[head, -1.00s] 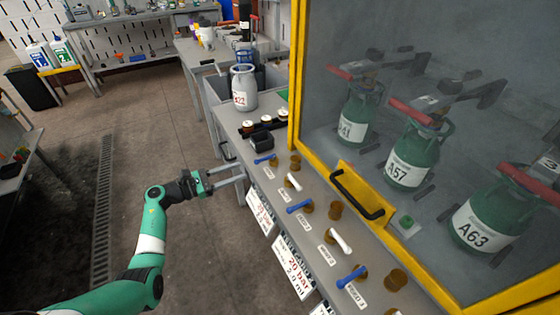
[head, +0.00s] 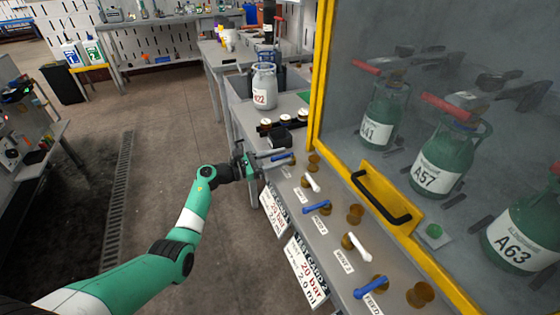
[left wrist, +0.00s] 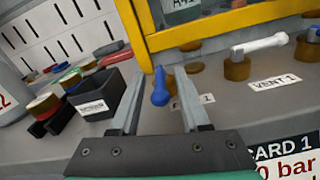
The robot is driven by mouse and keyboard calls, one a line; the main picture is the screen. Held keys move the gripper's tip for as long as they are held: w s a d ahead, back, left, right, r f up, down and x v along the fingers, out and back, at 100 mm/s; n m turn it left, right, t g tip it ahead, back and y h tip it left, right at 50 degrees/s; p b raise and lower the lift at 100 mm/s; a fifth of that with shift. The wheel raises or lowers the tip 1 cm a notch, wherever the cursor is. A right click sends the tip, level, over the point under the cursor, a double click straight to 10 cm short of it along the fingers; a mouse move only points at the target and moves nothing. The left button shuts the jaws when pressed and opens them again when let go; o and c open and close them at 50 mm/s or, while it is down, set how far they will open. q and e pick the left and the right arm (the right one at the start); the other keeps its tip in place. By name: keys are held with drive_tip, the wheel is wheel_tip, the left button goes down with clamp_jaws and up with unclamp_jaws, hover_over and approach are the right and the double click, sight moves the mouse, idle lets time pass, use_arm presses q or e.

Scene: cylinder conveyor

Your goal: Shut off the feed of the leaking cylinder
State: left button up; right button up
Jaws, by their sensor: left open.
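Green gas cylinders A41 (head: 380,115), A57 (head: 443,160) and A63 (head: 525,232) stand behind the yellow-framed window; no leak is plain to see. On the grey ledge, blue and white levers sit on brass valves. My left gripper (head: 277,157) is open at the farthest blue lever (head: 284,160). In the left wrist view, this blue lever (left wrist: 160,88) shows between the open fingers (left wrist: 156,80), with its label partly hidden; contact cannot be told. The white VENT 1 lever (head: 312,182) is beside it. Nearer are the FEED 2 lever (head: 317,207), VENT 2 lever (head: 357,246) and FEED 3 lever (head: 371,286).
A black box (head: 280,137) and a rack of small capped items (head: 285,120) stand just beyond the levers. A grey bottle (head: 264,86) stands behind them. The black door handle (head: 380,198) juts out beside the levers. Cards (head: 305,268) hang from the ledge front.

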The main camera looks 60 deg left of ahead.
use_arm(q)
clamp_jaws()
idle(0.3)
drive_tip(key=shift+d+r+p, duration=0.1)
drive_tip(key=shift+r+p, duration=0.05)
drive_tip(key=shift+p, duration=0.35)
drive_tip(key=n+y+p, duration=0.2)
drive_tip(key=p, duration=0.1)
drive_tip(key=d+n+y+p, duration=0.1)
drive_tip(key=y+p, duration=0.2)
drive_tip(key=shift+w+d+r+n+g+y, duration=0.1)
drive_tip(key=shift+d+n+g+y, duration=0.1)
drive_tip(key=shift+n+g+y, duration=0.15)
drive_tip(key=shift+w+d+f+n+g+y+p, duration=0.15)
drive_tip(key=shift+n+g+y+p, duration=0.2)
drive_tip(key=shift+n+y+p, duration=0.4)
drive_tip(key=shift+s+d+f+n+g+y+p, duration=0.1)
drive_tip(key=shift+n+g+y+p, duration=0.25)
drive_tip(key=shift+y, duration=0.65)
